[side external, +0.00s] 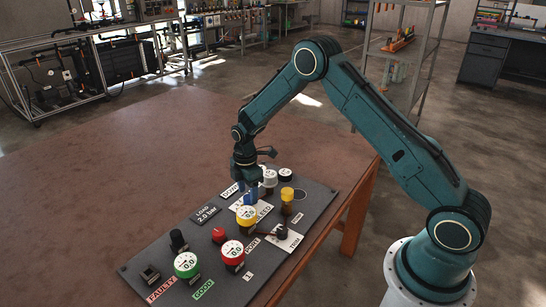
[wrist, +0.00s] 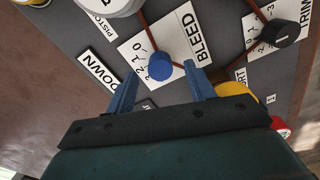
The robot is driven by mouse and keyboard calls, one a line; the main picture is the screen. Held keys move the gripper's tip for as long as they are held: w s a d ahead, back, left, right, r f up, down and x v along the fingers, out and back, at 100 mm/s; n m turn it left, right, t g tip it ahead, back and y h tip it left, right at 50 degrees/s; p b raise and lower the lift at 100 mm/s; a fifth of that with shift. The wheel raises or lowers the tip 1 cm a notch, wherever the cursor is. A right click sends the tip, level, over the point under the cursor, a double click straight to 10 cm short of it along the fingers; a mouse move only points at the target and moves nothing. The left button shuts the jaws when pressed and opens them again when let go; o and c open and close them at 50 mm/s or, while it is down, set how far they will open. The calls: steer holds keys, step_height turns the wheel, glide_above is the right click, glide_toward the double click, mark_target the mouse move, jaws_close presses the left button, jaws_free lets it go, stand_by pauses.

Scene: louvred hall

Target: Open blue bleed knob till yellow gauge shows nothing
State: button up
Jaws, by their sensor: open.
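The blue bleed knob (wrist: 160,67) sits on a white plate marked BLEED with a 3-2-1-0 scale in the wrist view. My gripper (wrist: 162,76) is open, its blue fingers apart on either side of the knob's near edge; I cannot tell whether they touch it. In the side view my gripper (side external: 250,192) points down at the panel, hiding the knob. The yellow gauge (side external: 246,215) stands just in front of it; its small display seems to read 0.0. In the wrist view the yellow gauge (wrist: 238,90) is mostly hidden behind my gripper.
The dark panel (side external: 150,252) lies on a brown table (side external: 110,165). A red gauge (side external: 232,250), a green gauge (side external: 186,264), a red button (side external: 218,235) and a black TRIM knob (wrist: 281,35) stand nearby. The table's left side is clear.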

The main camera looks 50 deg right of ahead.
mark_target(248, 197)
steer(key=shift+r, duration=2.2)
steer(key=shift+r, duration=0.1)
step_height(248, 197, up, 14)
